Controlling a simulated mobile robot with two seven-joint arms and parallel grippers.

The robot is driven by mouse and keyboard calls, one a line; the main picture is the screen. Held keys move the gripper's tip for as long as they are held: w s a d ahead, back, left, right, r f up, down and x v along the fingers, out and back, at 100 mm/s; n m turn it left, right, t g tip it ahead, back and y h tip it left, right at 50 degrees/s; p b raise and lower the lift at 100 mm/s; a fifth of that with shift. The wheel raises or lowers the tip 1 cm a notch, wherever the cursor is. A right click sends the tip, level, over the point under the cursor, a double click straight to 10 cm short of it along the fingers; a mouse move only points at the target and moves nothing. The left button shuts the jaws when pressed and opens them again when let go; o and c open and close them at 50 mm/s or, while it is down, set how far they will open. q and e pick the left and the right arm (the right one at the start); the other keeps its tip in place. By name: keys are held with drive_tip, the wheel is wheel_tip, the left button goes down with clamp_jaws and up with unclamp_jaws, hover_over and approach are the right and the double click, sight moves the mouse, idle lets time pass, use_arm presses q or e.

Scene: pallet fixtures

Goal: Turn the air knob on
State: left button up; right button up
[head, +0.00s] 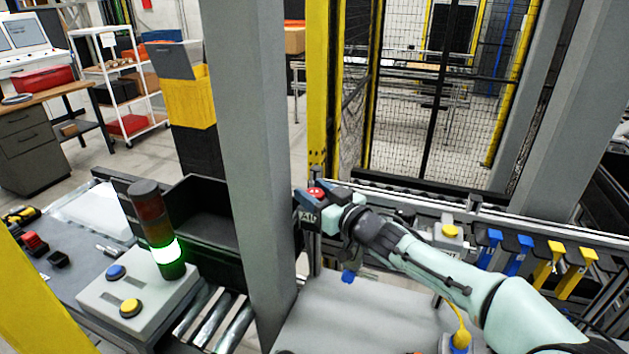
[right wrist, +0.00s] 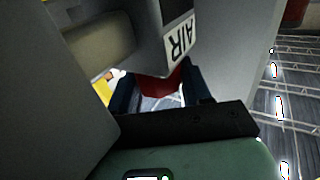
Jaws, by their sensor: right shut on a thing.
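The red air knob (head: 316,193) sits on top of a post, above a white label (head: 308,215) lettered AIR. My right gripper (head: 322,195) reaches it from the right in the head view, and its fingers hide part of the knob. In the right wrist view, the red knob (right wrist: 162,87) lies between the two dark fingers (right wrist: 157,92), just by the AIR label (right wrist: 179,41). The right gripper is shut on the knob. How far the knob is turned cannot be told. My left gripper is not in view.
A thick grey post (head: 258,150) stands left of the knob. A signal tower (head: 150,215) glows green on a box with blue and yellow buttons. A conveyor rail (head: 480,240) with blue and yellow parts runs to the right. A mesh fence (head: 430,100) stands behind.

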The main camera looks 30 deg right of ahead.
drive_tip(key=shift+f, duration=0.1)
idle(0.4)
drive_tip(key=o, duration=1)
drive_tip(key=shift+c, duration=0.2)
drive_tip(key=shift+s, duration=0.1)
drive_tip(key=s+d, duration=0.2)
drive_tip(key=s, duration=1.1)
drive_tip(key=shift+d, duration=0.3)
